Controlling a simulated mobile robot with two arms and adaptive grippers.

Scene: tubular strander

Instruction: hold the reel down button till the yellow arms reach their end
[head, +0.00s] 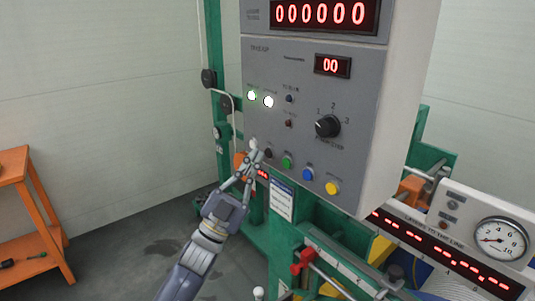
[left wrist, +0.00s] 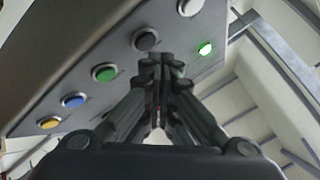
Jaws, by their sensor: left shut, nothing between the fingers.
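The grey control panel (head: 262,118) carries a row of round buttons: a pale one, a dark one (head: 268,152), a green one (head: 287,161), a blue one (head: 308,173) and a yellow one (head: 332,187). Their labels are too small to read, so I cannot tell which is reel down. My left gripper (head: 253,155) is shut and empty at the row's left end. In the left wrist view its fingertips (left wrist: 160,62) are near the dark button (left wrist: 145,39); contact cannot be told. Yellow parts (head: 380,250) show low behind the panel; whether they are the arms is unclear. My right gripper is out of view.
A selector knob (head: 327,126) and two lit white lamps sit above the buttons. A pressure gauge (head: 499,240) and red displays are at lower right. An orange shelf (head: 25,215) stands at the left, with open floor between it and the green machine frame.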

